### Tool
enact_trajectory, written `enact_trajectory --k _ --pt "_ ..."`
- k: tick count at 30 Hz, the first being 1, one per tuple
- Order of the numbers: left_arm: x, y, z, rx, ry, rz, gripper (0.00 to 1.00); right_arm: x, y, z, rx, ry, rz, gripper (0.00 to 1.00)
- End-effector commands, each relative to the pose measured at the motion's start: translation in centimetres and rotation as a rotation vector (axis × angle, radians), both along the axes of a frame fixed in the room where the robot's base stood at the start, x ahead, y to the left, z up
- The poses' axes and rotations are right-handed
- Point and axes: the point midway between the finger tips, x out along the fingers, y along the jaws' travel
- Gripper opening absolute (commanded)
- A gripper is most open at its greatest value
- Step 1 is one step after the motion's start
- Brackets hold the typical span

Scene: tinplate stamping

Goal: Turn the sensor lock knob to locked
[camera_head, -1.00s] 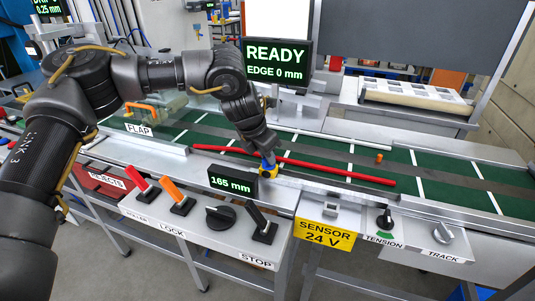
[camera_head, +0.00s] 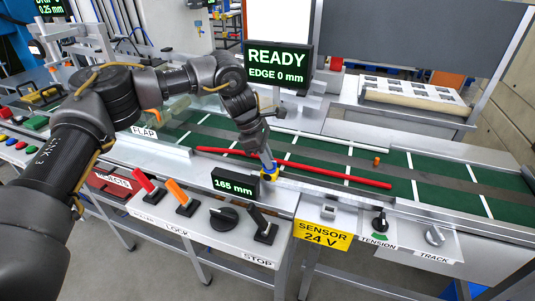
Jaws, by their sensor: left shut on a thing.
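My left gripper (camera_head: 266,160) reaches down to the conveyor's near rail, just right of the 165 mm display (camera_head: 234,184). It is shut on a small blue and yellow part (camera_head: 269,172) there, which the fingers partly cover. I cannot tell if this part is the sensor lock knob, or how it is turned. A black rotary knob (camera_head: 222,217) stands on the front panel, between an orange lever (camera_head: 181,197) and a black lever (camera_head: 262,227). A LOCK label (camera_head: 177,230) is on the panel's front edge. My right gripper is not in view.
A long red bar (camera_head: 320,172) lies along the green belt (camera_head: 465,197), passing close behind my gripper. A small orange piece (camera_head: 377,160) is on the belt at right. The READY screen (camera_head: 278,60) stands behind. The yellow SENSOR 24 V sign (camera_head: 322,235) is in front.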

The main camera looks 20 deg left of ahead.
Motion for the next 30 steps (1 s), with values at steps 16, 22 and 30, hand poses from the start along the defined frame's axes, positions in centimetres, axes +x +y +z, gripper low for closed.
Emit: enact_trajectory --k 16,22,30 --pt "0.2 0.0 0.0 0.001 -0.001 -0.185 0.00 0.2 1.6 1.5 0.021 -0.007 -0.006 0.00" --pt "0.2 0.0 0.0 0.001 -0.002 -0.191 0.00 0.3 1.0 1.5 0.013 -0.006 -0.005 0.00" --pt "0.1 0.0 0.0 0.001 -0.002 -0.191 0.20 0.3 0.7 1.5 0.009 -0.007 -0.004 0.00"
